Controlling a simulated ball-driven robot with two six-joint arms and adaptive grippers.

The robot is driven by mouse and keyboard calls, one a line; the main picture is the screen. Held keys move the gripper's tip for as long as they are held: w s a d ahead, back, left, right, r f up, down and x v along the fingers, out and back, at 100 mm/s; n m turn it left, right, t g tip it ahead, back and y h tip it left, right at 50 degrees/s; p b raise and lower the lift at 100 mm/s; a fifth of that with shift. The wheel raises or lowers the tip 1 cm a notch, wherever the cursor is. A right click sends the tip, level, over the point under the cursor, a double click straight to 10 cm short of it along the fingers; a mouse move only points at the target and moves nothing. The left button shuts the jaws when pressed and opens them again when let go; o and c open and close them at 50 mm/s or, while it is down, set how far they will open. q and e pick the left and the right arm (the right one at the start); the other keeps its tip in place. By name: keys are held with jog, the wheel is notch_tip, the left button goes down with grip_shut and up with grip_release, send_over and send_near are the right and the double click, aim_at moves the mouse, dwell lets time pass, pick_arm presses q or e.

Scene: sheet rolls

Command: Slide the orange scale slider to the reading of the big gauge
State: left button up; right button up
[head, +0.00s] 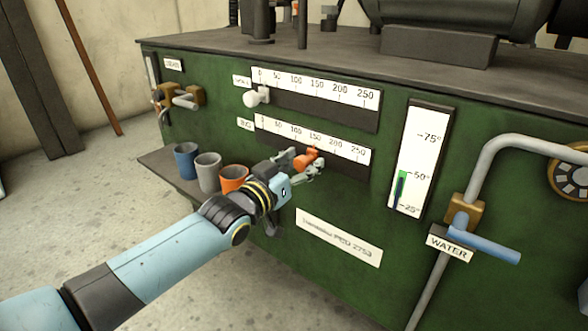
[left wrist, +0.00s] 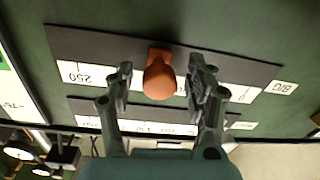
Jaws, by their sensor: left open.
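The orange slider (head: 306,158) sits on the lower scale (head: 345,149), whose tag looks like "BIG". Its knob stands out just below about the 150 mark, seen at an angle. The left wrist view also shows the orange slider (left wrist: 160,78), with the lower scale upside down. My left gripper (head: 308,171) is open at the slider, and its two fingers in the wrist view (left wrist: 160,88) stand on either side of the knob with gaps visible. I cannot make out a gauge marked as the big one. My right gripper is out of view.
A white slider (head: 256,97) sits near 0 on the upper scale (head: 316,87). Blue, grey and orange cups (head: 207,172) stand on a side shelf behind my left arm. A vertical level scale (head: 418,155), a pipe and a blue WATER lever (head: 484,243) are at right.

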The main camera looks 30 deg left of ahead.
pick_arm(q)
jog(key=s, duration=1.2)
jog(key=shift+a, duration=0.15)
